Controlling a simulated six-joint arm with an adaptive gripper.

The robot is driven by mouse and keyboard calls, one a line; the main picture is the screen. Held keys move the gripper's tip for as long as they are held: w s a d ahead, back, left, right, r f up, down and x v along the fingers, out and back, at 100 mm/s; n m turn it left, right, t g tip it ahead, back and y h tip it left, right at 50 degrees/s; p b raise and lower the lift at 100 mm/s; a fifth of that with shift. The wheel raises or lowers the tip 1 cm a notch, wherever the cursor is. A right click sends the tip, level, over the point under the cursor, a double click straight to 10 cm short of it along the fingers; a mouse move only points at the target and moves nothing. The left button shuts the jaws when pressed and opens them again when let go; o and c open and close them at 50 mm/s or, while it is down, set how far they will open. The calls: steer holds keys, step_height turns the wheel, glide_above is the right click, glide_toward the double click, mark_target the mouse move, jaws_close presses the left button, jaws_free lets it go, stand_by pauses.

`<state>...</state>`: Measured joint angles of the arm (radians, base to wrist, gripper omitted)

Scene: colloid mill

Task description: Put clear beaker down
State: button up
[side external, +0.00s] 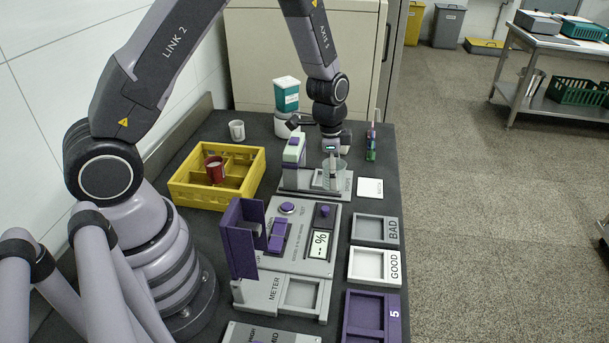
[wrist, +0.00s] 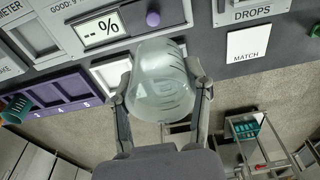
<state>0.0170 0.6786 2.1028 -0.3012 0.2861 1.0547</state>
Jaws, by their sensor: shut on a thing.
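The clear beaker (side external: 334,174) has dark graduation marks and hangs below my gripper (side external: 332,152) at the front of the grey DROPS stand (side external: 300,182). In the wrist view the beaker (wrist: 160,82) sits between the two fingers of my gripper (wrist: 161,95), which is shut on it. I cannot tell whether its base touches the stand or is a little above it.
A white MATCH card (side external: 370,187) lies right of the stand. The BAD tray (side external: 375,230) and GOOD tray (side external: 375,265) are nearer the front. A yellow divided crate (side external: 190,203) holds a red cup (side external: 214,170). A purple-buttoned meter panel (side external: 300,255) stands in front.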

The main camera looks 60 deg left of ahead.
steer(key=shift+s+d+r, duration=0.1)
steer(key=shift+s+r, duration=0.15)
steer(key=shift+s, duration=0.2)
steer(key=s+d+f+m+g, duration=0.1)
steer(key=s+d+m, duration=0.2)
steer(key=d+m, duration=0.95)
steer(key=m+g, duration=0.1)
steer(key=m, duration=0.7)
glide_toward(364, 316)
steer(key=shift+m, duration=0.25)
steer(key=f, duration=0.5)
steer(key=shift+s+d+f, duration=0.25)
steer(key=shift+d+f, duration=0.1)
steer(key=shift+f, duration=0.3)
steer(key=shift+f, duration=0.1)
steer(key=o, duration=1.2)
steer(key=shift+c, duration=0.2)
